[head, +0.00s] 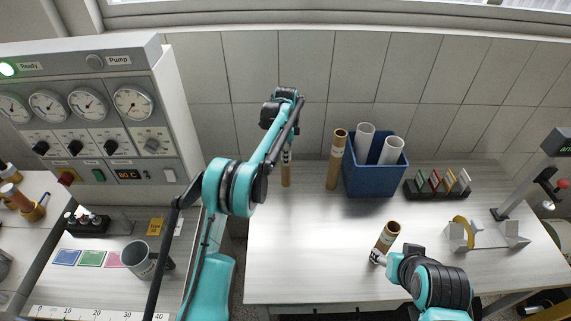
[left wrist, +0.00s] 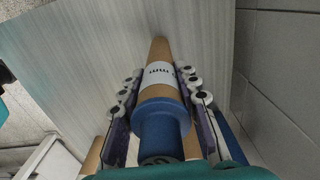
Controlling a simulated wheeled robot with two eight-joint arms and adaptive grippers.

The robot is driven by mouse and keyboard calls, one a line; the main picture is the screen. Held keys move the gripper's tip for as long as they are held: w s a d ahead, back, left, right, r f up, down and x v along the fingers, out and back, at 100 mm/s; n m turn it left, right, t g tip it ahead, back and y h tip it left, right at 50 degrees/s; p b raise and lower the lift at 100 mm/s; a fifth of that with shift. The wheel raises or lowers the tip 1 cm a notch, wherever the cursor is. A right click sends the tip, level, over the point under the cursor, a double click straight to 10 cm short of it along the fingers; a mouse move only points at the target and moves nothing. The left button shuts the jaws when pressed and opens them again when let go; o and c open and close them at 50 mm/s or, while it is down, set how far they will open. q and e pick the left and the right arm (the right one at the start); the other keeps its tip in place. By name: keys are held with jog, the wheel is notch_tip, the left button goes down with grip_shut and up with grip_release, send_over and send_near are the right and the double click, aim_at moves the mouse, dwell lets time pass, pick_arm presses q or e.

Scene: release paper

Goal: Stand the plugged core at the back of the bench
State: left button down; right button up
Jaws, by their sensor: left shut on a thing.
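The plugged core, a brown cardboard tube (head: 286,175), stands at the back of the bench (head: 300,245), left of the blue bin. In the left wrist view the tube (left wrist: 160,50) has a white printed label and a blue plug (left wrist: 160,119) in its near end. My left gripper (head: 287,146) is shut on this core from above, its fingers on either side in the left wrist view (left wrist: 160,85). Its foot looks at or very near the bench top; contact is unclear. My right gripper (head: 381,258) is low at the front, beside another brown tube (head: 388,236); its fingers are mostly hidden.
A blue bin (head: 372,181) holds white rolls; a brown tube (head: 337,160) stands at its left. A rack of coloured cards (head: 437,186) and a cradle with a yellow ring (head: 470,238) are at right. A gauge panel (head: 100,115) stands left. The bench middle is clear.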

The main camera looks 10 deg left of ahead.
pick_arm(q)
jog(key=f, duration=0.4)
jog(key=shift+a+f, duration=0.2)
jog(key=shift+a, duration=0.05)
jog(key=shift+f+b, duration=0.1)
jog(key=shift+b, duration=0.25)
jog(key=c, duration=1.1)
grip_release()
